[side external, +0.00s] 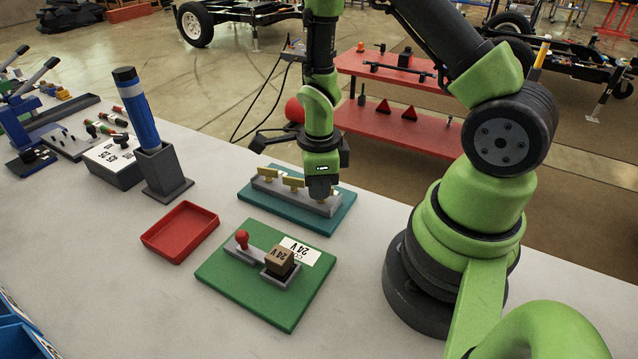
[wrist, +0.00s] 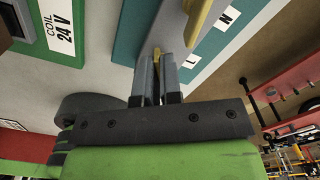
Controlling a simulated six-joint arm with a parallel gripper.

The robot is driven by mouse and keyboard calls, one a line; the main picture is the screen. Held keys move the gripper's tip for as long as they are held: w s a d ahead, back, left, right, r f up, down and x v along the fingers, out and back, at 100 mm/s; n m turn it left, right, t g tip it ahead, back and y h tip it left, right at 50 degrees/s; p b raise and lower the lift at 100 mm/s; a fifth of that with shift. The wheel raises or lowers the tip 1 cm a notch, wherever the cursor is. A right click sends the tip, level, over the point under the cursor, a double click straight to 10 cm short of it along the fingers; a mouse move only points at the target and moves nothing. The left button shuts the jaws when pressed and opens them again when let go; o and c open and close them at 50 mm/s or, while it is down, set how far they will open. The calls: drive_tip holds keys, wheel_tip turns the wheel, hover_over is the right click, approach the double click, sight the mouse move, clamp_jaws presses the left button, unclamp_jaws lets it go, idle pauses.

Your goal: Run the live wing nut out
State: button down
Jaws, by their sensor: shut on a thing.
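A teal board (side external: 330,222) on the table carries a grey terminal block (side external: 262,186) with yellow wing nuts. Two wing nuts, a left one (side external: 266,172) and a middle one (side external: 293,181), show bare in the side view. My gripper (side external: 321,192) points down over the block's right end. In the wrist view its fingers (wrist: 159,75) are closed on a yellow wing nut (wrist: 157,51), mostly hidden between them. This nut is beside the label L (wrist: 191,61). Another yellow wing nut (wrist: 199,22) is nearer the label N (wrist: 228,16).
A green board (side external: 240,293) with a red-knobbed lever (side external: 242,238) and a brown coil block (side external: 280,261) is in front. An empty red tray (side external: 181,232) lies left of it. A grey holder (side external: 163,178) with a blue-handled tool stands behind the tray.

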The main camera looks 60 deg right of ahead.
drive_tip(key=n, duration=0.6)
drive_tip(key=shift+s+n, duration=0.15)
drive_tip(key=shift+n, duration=0.15)
drive_tip(key=n, duration=0.5)
drive_tip(key=shift+s+a, duration=0.1)
drive_tip(key=n, duration=0.5)
drive_tip(key=shift+s+n, duration=0.1)
drive_tip(key=shift+n, duration=0.3)
drive_tip(key=n, duration=0.5)
drive_tip(key=shift+s+f, duration=0.1)
drive_tip(key=n, duration=0.6)
drive_tip(key=shift+d+n, duration=0.25)
drive_tip(key=shift+n, duration=0.15)
drive_tip(key=n, duration=0.5)
drive_tip(key=shift+d, duration=0.1)
drive_tip(key=n, duration=0.5)
drive_tip(key=shift+d+n, duration=0.1)
drive_tip(key=shift+n, duration=0.3)
drive_tip(key=n, duration=0.5)
drive_tip(key=shift+w+n, duration=0.3)
drive_tip(key=shift+n, duration=0.1)
